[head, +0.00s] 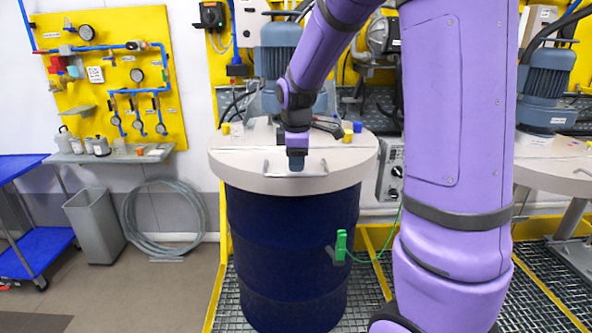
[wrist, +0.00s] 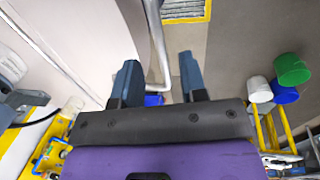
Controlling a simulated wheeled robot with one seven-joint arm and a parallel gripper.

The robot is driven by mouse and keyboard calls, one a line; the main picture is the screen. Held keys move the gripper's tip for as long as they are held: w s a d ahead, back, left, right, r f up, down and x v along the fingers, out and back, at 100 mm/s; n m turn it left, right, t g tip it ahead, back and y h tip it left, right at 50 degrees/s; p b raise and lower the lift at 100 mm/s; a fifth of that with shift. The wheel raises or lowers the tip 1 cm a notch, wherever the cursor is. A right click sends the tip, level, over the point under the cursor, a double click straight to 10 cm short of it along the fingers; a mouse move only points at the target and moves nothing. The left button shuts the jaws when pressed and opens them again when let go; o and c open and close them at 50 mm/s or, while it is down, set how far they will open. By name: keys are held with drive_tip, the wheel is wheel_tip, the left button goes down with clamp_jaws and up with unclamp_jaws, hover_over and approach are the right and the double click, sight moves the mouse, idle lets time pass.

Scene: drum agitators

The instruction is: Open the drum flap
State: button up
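The dark blue drum (head: 285,250) stands upright under a round beige lid. The front part of the lid, the flap (head: 235,168), lies flat and closed, with a seam behind it. A bent metal handle (head: 322,172) is fixed near the flap's front edge; it also shows in the wrist view (wrist: 156,40). My gripper (head: 296,166) points down at the handle's middle. In the wrist view my gripper (wrist: 158,78) has its two fingers apart, with the handle bar running into the gap between them. I cannot tell whether either finger touches the bar.
A motor (head: 279,50) stands behind the lid. Small yellow and blue pieces (head: 357,127) sit on the lid. A green clamp (head: 341,245) with a green wire is at the drum's right side.

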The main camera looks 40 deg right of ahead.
drive_tip(key=shift+w+d+f, duration=0.1)
drive_tip(key=shift+w+f, duration=0.05)
drive_tip(key=shift+f, duration=0.75)
drive_tip(key=shift+w+d+f, duration=0.1)
drive_tip(key=shift+w+f, duration=0.05)
drive_tip(key=shift+f, duration=0.7)
clamp_jaws()
